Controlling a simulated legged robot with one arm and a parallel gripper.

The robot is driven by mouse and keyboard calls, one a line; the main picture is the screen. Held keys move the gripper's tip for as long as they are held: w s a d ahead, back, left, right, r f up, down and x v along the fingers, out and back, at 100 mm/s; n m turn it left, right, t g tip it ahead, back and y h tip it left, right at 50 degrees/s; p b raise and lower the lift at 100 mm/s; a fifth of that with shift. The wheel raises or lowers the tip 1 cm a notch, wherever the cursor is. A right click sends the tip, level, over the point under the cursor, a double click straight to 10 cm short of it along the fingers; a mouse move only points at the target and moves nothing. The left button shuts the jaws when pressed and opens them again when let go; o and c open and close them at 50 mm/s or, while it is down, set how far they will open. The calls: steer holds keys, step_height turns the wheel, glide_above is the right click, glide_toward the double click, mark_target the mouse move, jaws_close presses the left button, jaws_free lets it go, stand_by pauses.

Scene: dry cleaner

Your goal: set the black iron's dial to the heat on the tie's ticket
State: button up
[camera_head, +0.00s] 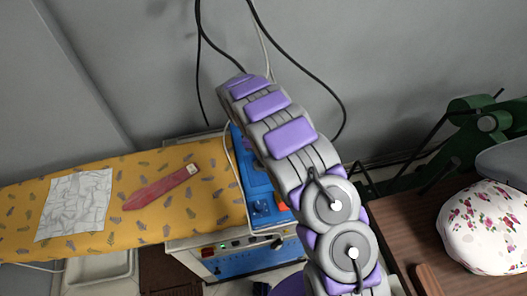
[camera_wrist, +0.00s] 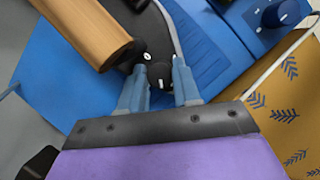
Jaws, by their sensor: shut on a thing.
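The red tie (camera_head: 160,188) lies on the yellow leaf-patterned ironing board in the head view. A small pale ticket (camera_head: 193,169) is at its upper right end, too small to read. In the wrist view, my gripper (camera_wrist: 158,78) has its two blue-grey fingers on either side of the small black dial (camera_wrist: 158,73), shut on it. The dial has white marks, but its setting cannot be read. The black iron (camera_wrist: 150,28) is partly in view, with its wooden handle (camera_wrist: 85,25) at the upper left. In the head view my arm hides the iron and my gripper.
A blue ironing station (camera_head: 257,180) stands at the board's right end. A blue knob (camera_wrist: 287,12) shows at the wrist view's upper right. A wrinkled white cloth (camera_head: 75,205) lies on the board. A flowered cushion (camera_head: 485,228) and green machine (camera_head: 485,122) are at right. Cables hang behind my arm.

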steer(key=shift+m, duration=0.4)
steer(key=o, duration=1)
steer(key=v, duration=0.8)
steer(key=p+v, duration=0.1)
steer(key=v, duration=0.8)
steer(key=shift+w+r+p, duration=0.15)
steer(key=shift+w+p, duration=0.1)
steer(key=shift+p, duration=0.05)
